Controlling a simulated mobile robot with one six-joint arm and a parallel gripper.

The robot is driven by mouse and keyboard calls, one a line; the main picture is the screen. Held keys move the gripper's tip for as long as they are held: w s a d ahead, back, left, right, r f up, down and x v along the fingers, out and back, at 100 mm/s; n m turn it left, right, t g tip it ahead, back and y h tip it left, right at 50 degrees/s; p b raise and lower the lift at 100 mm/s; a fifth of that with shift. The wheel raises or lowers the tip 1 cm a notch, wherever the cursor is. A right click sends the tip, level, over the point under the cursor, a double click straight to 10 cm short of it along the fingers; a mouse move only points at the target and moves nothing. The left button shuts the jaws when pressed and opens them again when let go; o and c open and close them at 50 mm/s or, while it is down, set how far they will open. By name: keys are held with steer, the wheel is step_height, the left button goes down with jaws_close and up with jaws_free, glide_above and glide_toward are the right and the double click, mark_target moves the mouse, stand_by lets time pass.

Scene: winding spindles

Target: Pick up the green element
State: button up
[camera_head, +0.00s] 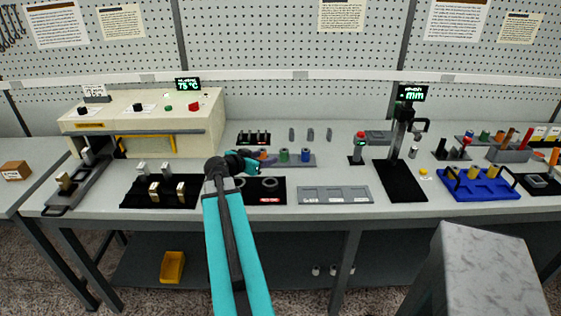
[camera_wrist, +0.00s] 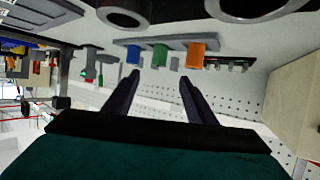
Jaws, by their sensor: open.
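The green element (camera_head: 284,156) is a small green spool on a grey rack (camera_head: 295,164) at the middle of the bench. An orange spool (camera_head: 263,155) stands left of it and a blue spool (camera_head: 305,155) right of it. The wrist view looks upside down. There the green spool (camera_wrist: 160,54) lies between the blue (camera_wrist: 133,54) and orange (camera_wrist: 195,54) ones. My gripper (camera_head: 254,162) is left of the green spool in the head view, near the orange one. In the wrist view my gripper (camera_wrist: 159,79) has its fingers apart and empty, with the green spool beyond the gap.
Dark rings (camera_head: 270,183) lie on a black mat in front of the rack. A grey tray (camera_head: 334,201) sits at the front right of it. Small dark pegs (camera_head: 254,138) stand behind. A red-topped device (camera_head: 358,149) stands to the right. Clear bench lies between rack and tray.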

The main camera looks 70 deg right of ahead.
steer(key=shift+w+f, duration=0.1)
steer(key=shift+w, duration=0.05)
steer(key=shift+d+f, duration=0.15)
steer(key=shift+d, duration=0.2)
steer(key=p, duration=0.3)
glide_toward(282, 155)
steer(key=d, duration=0.3)
steer(key=shift+f, duration=0.2)
steer(key=shift+s+d+f, duration=0.35)
steer(key=shift+d, duration=0.25)
steer(key=shift+f+p+x, duration=0.25)
steer(key=shift+p+x, duration=1.4)
steer(key=shift+x, duration=0.95)
steer(key=shift+s+a, duration=0.1)
steer(key=shift+a, duration=0.05)
steer(key=c, duration=1.1)
